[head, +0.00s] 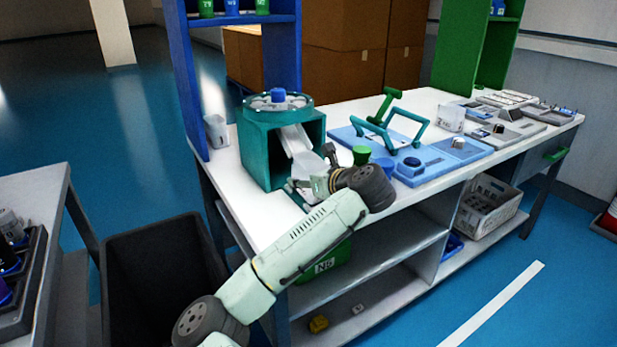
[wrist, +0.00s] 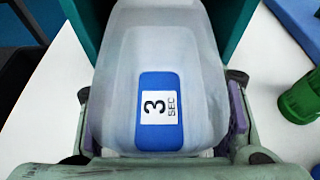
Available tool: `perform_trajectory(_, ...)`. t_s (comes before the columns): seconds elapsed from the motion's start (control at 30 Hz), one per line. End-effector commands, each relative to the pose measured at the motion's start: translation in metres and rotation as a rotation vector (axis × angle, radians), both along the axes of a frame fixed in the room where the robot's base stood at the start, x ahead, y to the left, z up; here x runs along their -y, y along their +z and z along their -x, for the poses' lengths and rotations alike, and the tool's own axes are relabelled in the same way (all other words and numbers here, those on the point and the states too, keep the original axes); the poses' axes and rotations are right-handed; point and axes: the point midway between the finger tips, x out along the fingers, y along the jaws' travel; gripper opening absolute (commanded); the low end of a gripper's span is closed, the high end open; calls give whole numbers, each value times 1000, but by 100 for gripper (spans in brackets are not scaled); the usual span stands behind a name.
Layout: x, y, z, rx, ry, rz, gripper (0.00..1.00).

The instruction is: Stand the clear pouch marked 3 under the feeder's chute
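The clear pouch (wrist: 115,65) is a translucent, open-topped container with a blue block and a white label reading "3 SEC". It fills the middle of the wrist view. In the head view the pouch (head: 307,165) stands upright at the front opening of the teal feeder (head: 256,150), below the lower end of its pale chute (head: 296,138). My gripper (wrist: 165,125) has its purple pads against both sides of the pouch and looks shut on it. In the head view my gripper (head: 306,186) reaches in from the right. The pouch's base is hidden.
A green-lidded container (head: 361,155) and a blue device base (head: 420,165) stand right of the gripper. The white table edge and a dark bin (head: 160,260) lie in front and left.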

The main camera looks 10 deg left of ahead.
Motion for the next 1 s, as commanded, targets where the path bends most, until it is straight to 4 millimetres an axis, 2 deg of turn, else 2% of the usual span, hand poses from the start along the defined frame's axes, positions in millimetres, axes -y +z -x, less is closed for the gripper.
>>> perform_trajectory(0.1,0,1,0,2,0,-1,68)
perform_trajectory(0.47,2,4,2,5,-1,-2,68)
perform_trajectory(0.67,22,14,20,8,-4,-4,68)
perform_trajectory(0.83,49,32,47,8,-5,-3,68)
perform_trajectory(0.9,50,43,50,5,1,-5,68)
perform_trajectory(1.0,54,45,54,5,1,-6,68)
